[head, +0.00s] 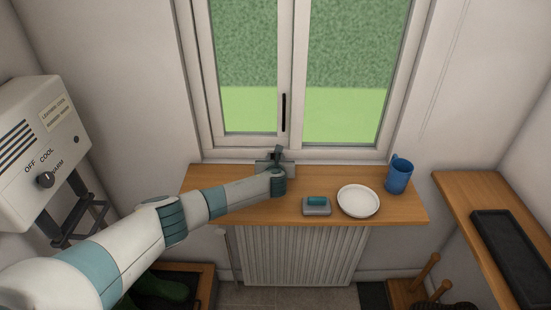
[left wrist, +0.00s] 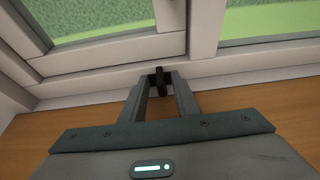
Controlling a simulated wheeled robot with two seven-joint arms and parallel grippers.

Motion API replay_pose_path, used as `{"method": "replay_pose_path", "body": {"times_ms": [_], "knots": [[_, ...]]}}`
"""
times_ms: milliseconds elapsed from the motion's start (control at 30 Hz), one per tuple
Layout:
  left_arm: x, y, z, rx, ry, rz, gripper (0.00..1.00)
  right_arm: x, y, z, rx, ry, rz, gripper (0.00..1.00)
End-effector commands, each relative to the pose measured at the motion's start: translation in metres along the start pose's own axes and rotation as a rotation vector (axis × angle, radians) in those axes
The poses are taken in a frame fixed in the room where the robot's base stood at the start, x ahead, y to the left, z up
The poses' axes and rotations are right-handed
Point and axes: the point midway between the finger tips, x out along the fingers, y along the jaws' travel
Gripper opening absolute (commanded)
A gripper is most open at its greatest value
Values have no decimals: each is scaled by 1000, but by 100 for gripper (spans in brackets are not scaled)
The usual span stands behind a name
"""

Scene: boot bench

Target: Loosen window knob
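My left gripper (head: 277,152) reaches over the sill to the bottom of the window frame. In the left wrist view its two fingers (left wrist: 160,74) stand apart, with a small dark upright piece, seemingly the window knob (left wrist: 158,83), between their tips. I cannot tell whether both fingers press on it. In the head view the gripper hides that spot. A black vertical bar (head: 284,112) shows on the window's middle post above the gripper. The window (head: 293,80) looks closed. My right gripper is not in view.
The wooden sill (head: 240,212) holds a grey dish with a teal block (head: 316,204), a white plate (head: 358,201) and a blue mug (head: 399,175), all right of my gripper. A radiator (head: 300,255) stands below. A heater box (head: 40,150) hangs at left, a wooden shelf (head: 470,190) at right.

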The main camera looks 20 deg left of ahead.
Motion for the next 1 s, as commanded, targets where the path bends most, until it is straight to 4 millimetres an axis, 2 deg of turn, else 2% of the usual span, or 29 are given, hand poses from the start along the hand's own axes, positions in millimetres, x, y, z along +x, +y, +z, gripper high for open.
{"method": "replay_pose_path", "body": {"times_ms": [300, 400, 433, 1000], "knots": [[1, 0, 0, 0, 0, -1, 28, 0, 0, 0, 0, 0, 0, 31], [1, 0, 0, 0, 0, -1, 4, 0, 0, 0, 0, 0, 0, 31], [1, 0, 0, 0, 0, -1, 0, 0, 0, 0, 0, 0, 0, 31], [1, -5, -2, -33, 1, 74, 0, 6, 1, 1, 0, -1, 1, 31]]}}
